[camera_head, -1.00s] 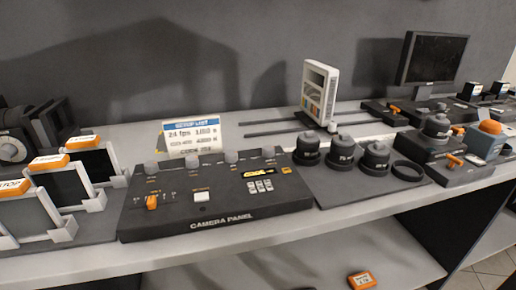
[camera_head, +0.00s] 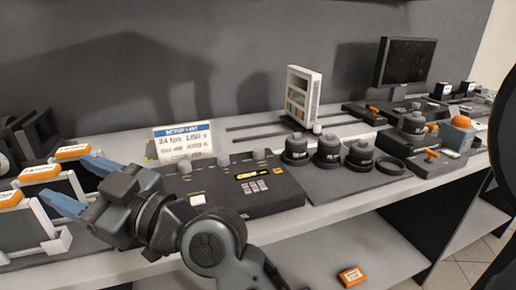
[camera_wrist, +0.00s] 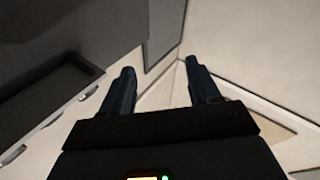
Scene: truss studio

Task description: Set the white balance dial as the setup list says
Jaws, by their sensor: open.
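The camera panel (camera_head: 285,198) is a black box on the bench with a row of grey dials along its back edge. Three dials show: left (camera_head: 184,166), middle (camera_head: 223,159) and right (camera_head: 259,155). Their labels are too small to read. My arm hides the panel's left part and front lettering. The setup list (camera_head: 183,142) is a white card with a blue header behind the panel. "24 fps" is legible; its lower line is too blurred to read surely. My gripper (camera_head: 82,183) is open and empty, left of the panel, before the orange-topped frames. Its fingers also show in the wrist view (camera_wrist: 160,68).
Orange-topped framed cards (camera_head: 72,152) stand close by my gripper at the left. Black lens-like cylinders (camera_head: 328,152) stand right of the panel. A white upright device (camera_head: 303,95) and a monitor (camera_head: 408,62) stand behind. An orange box (camera_head: 351,276) lies on the lower shelf.

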